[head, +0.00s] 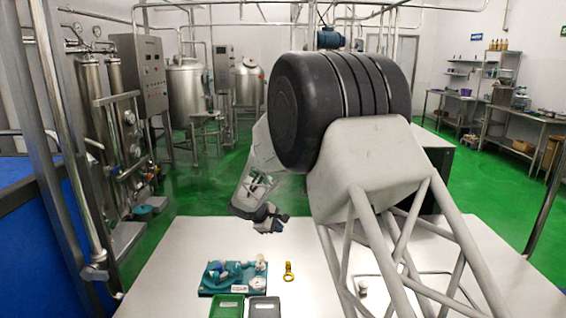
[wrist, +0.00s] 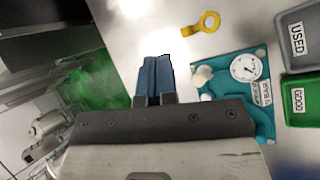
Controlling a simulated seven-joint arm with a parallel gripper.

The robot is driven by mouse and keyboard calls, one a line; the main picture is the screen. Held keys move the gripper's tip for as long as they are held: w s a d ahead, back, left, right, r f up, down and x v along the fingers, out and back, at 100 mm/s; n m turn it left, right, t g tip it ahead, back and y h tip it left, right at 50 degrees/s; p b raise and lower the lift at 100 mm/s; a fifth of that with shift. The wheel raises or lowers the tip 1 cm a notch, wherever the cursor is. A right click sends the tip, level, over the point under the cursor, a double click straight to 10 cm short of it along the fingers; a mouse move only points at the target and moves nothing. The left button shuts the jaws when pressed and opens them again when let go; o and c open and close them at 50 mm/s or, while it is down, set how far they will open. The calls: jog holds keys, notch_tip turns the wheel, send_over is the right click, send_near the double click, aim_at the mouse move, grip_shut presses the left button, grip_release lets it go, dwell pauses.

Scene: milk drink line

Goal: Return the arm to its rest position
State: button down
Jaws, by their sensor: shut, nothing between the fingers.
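My gripper (head: 268,217) hangs above the far part of the white table in the head view, apart from the things on it. In the wrist view its two blue fingers (wrist: 154,78) are together with nothing between them. My arm rises from the gripper toward the right of the head view, and its large dark joint and pale link hide part of the room.
A teal fixture (head: 232,277) with a gauge (wrist: 246,67) stands on the white table (head: 165,270). A yellow ring-ended part (head: 289,271) lies beside it. Green GOOD (head: 227,307) and grey USED (head: 264,308) trays sit nearest. The table's left side is clear.

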jog(key=s+d+r+m+g+y, duration=0.1)
jog(key=s+d+r+m, duration=0.1)
jog(key=s+d+r, duration=0.55)
jog(key=s+d+r+m+y, duration=0.1)
jog(key=s+d+r+m, duration=0.25)
jog(key=s, duration=0.65)
jog(key=s+d+r+m+g+y, duration=0.1)
jog(key=s+d+r+m, duration=0.1)
jog(key=s+d+r, duration=0.5)
jog(key=s+d+m+y, duration=0.1)
jog(key=s+m+y, duration=0.1)
jog(key=s, duration=1.3)
jog(key=s+d+m+y, duration=0.1)
jog(key=s+m, duration=0.3)
jog(key=s, duration=1.2)
jog(key=shift+s+d+y, duration=0.3)
jog(key=shift+d+y, duration=0.05)
jog(key=shift+y, duration=0.05)
